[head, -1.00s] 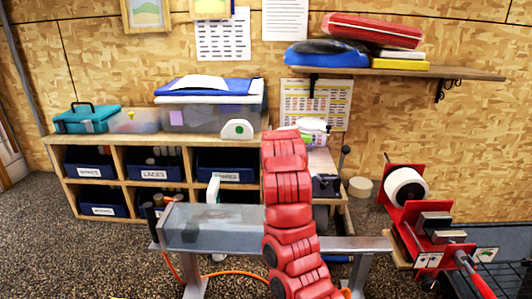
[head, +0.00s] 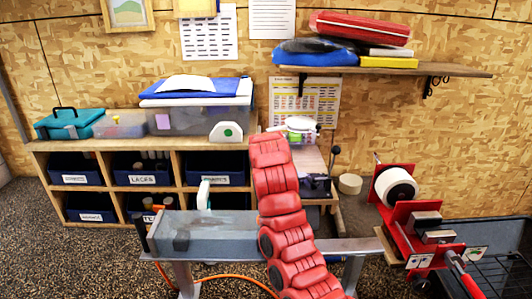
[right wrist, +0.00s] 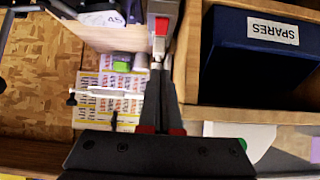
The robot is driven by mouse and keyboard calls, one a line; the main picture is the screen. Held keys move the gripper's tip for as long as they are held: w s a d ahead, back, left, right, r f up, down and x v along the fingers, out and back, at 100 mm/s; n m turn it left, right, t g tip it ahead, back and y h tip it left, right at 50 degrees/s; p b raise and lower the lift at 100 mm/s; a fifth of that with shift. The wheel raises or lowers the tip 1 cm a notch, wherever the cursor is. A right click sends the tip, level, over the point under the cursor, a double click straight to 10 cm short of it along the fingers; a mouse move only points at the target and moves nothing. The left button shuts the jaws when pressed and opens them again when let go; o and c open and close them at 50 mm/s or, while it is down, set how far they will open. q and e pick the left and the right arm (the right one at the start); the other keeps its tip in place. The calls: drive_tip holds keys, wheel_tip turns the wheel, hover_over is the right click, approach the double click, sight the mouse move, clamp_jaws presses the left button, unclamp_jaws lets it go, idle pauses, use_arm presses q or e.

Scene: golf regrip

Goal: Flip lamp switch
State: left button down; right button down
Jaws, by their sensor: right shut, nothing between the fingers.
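A white rounded block with a green dot (head: 226,132) stands on top of the shelf unit; it may be the lamp switch, but I cannot be sure. I make out no lamp. What looks like the same white block shows at the lower right of the right wrist view (right wrist: 258,138), partly behind my gripper's body. My right arm rises through the middle of the head view, and its gripper is hidden there. In the right wrist view my right gripper (right wrist: 158,68) is shut and empty, its fingers pointing at the shelf area. My left gripper is not in view.
The cubby shelf (head: 110,144) holds blue bins. A plastic tub (head: 192,121) stands on it. A grey metal beam (head: 195,235) crosses in front. A red machine with a white roll (head: 397,187) is at right. A wall shelf (head: 455,71) carries cases.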

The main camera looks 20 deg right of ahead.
drive_tip(key=p+x, duration=0.2)
drive_tip(key=x, duration=0.2)
drive_tip(key=shift+w+d+f, duration=0.15)
drive_tip(key=shift+w, duration=0.25)
drive_tip(key=f+p, duration=0.1)
drive_tip(key=f, duration=0.1)
drive_tip(key=f+p, duration=0.1)
drive_tip(key=f, duration=0.1)
drive_tip(key=shift+w+d+f+p, duration=0.1)
drive_tip(key=shift+w+p, duration=0.25)
drive_tip(key=shift+f, duration=0.1)
drive_tip(key=shift+w+f+g+b, duration=0.2)
drive_tip(key=shift+f+g+b, duration=0.2)
drive_tip(key=shift+b, duration=0.6)
drive_tip(key=shift+r, duration=0.1)
